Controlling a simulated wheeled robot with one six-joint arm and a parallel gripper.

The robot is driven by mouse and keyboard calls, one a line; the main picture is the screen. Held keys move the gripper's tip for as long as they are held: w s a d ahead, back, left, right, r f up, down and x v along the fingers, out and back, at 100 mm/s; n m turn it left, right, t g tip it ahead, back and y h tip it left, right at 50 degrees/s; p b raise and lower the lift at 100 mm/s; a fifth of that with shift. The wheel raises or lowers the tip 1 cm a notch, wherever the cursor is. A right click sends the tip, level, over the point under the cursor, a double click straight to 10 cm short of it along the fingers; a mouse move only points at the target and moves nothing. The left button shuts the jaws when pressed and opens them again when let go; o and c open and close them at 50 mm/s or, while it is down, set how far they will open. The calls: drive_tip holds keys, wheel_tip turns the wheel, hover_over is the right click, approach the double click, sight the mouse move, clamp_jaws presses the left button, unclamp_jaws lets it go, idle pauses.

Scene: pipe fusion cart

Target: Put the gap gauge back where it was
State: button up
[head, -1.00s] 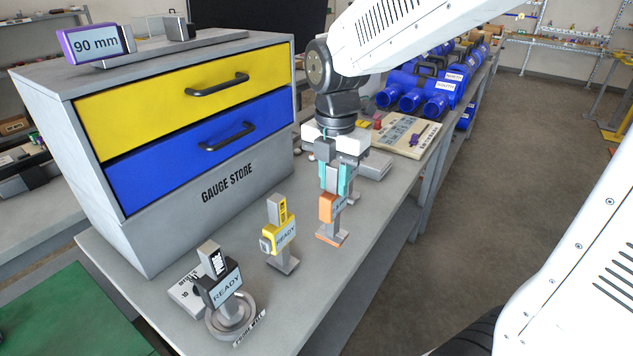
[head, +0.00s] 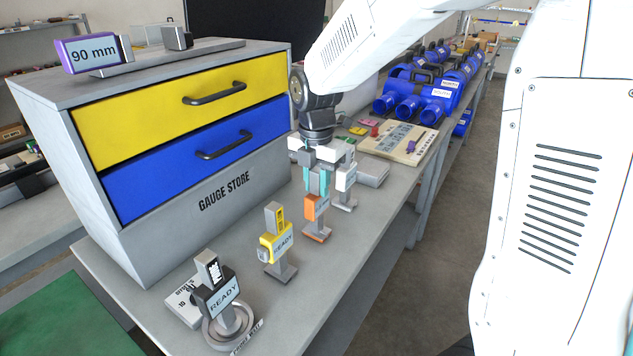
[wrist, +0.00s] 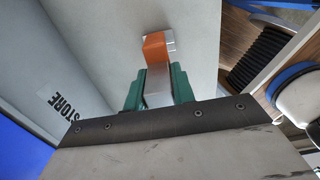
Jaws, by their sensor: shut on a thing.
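An orange gauge (head: 315,208) with a grey upright handle and an orange foot is at the grey bench top (head: 345,262), in the row of gauges. My gripper (head: 317,184), with teal fingers, is above it and shut on its grey handle. In the wrist view the gripper (wrist: 157,88) has the grey handle between its green fingers, with the orange part (wrist: 156,46) beyond. The orange gauge looks upright. I cannot tell whether its foot fully touches the bench. No label I can read says which gauge is the gap gauge.
A yellow gauge (head: 276,244) and a black gauge (head: 216,296) marked READY stand nearer; a white one (head: 346,178) stands close behind. The gauge store (head: 225,190), with yellow and blue drawers shut, is at left. Blue pipe fittings (head: 411,100) are farther back.

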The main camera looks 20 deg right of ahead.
drive_tip(key=o, duration=0.9)
drive_tip(key=shift+f, duration=0.15)
